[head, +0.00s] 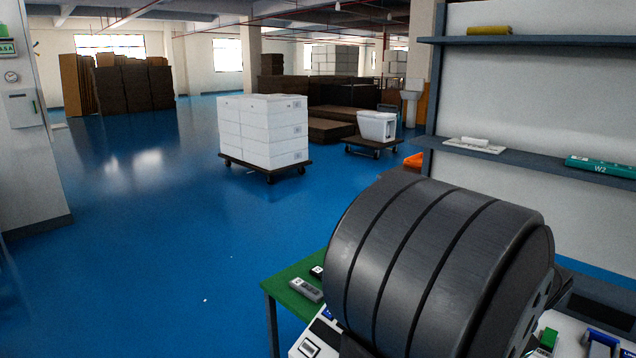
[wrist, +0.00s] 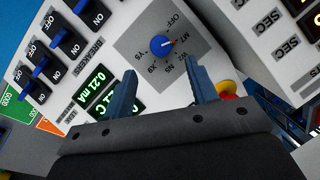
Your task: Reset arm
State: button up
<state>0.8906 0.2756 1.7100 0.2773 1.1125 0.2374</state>
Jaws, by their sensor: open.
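My gripper (wrist: 163,72) shows in the wrist view with its two blue-grey fingers apart and nothing between them. It is over a white control panel (wrist: 130,45). A blue rotary knob (wrist: 162,46) on a grey square plate lies just beyond the fingertips; I cannot tell the gap. Breaker switches (wrist: 72,43) with blue levers are at the upper left. A green-lit display (wrist: 97,90) is left of the left finger. A red and yellow button (wrist: 228,90) is partly hidden behind the right finger. In the head view a large dark grey part of my arm hides most of the bench.
In the head view a green bench top (head: 292,290) holds a small grey device (head: 306,289). Shelves (head: 530,157) stand at the right. The blue floor (head: 140,230) at left is clear.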

jog(key=x, duration=0.8)
jog(key=shift+f, duration=0.15)
jog(key=v, duration=1.7)
jog(key=x, duration=1.7)
jog(key=shift+f, duration=0.2)
jog(key=n, duration=0.1)
jog(key=n+g, duration=0.1)
jog(key=shift+w+r+n+h, duration=0.15)
jog(key=shift+r+n+h, duration=0.1)
jog(key=shift+n+h, duration=0.05)
jog(key=n+g, duration=0.1)
jog(key=n, duration=0.1)
jog(key=n+h, duration=0.1)
jog(key=n, duration=0.2)
jog(key=shift+w+a+g, duration=0.1)
jog(key=shift+g, duration=0.3)
jog(key=shift+n, duration=0.3)
jog(key=r, duration=0.8)
jog(key=shift+w+a+r, duration=0.1)
jog(key=shift+a+r, duration=0.1)
jog(key=shift+r, duration=0.1)
